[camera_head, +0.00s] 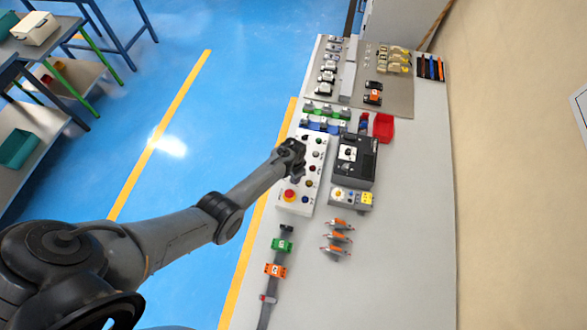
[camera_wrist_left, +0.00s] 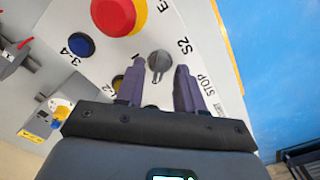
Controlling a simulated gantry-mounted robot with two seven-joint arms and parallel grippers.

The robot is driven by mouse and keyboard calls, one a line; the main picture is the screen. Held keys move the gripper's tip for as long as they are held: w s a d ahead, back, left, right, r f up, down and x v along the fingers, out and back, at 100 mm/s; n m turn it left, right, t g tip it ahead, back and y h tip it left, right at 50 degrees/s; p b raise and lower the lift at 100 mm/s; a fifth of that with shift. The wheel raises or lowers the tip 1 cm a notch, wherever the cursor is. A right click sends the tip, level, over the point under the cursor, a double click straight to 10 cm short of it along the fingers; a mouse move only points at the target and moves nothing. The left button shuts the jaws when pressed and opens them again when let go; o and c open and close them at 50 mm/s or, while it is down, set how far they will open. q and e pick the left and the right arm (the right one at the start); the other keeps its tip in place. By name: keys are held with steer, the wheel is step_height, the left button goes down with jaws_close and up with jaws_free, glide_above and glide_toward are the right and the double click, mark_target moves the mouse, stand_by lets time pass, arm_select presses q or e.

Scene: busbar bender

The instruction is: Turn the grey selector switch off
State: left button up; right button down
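The grey selector switch (camera_wrist_left: 159,61) is a round knob with a raised handle, beside the label S2 on a light control panel (camera_head: 309,180). In the wrist view it lies between and slightly beyond the fingertips of my left gripper (camera_wrist_left: 160,72). The two dark fingers are apart, one on each side of the knob, with gaps visible; I cannot tell whether they touch it. In the head view my left gripper (camera_head: 291,154) is over the panel's left edge and hides the switch. My right gripper is not in view.
A red mushroom button (camera_wrist_left: 119,14) is close to the switch. A blue button (camera_wrist_left: 81,45) and a partly covered yellow button (camera_wrist_left: 117,83) are nearby. A black breaker (camera_head: 355,158) and red bin (camera_head: 383,127) stand right of the panel. The bench's right side is clear.

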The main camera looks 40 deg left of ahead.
arm_select(q)
step_height(320, 180, up, 10)
steer(key=p, duration=0.1)
steer(key=shift+p, duration=0.35)
steer(key=shift+s, duration=0.15)
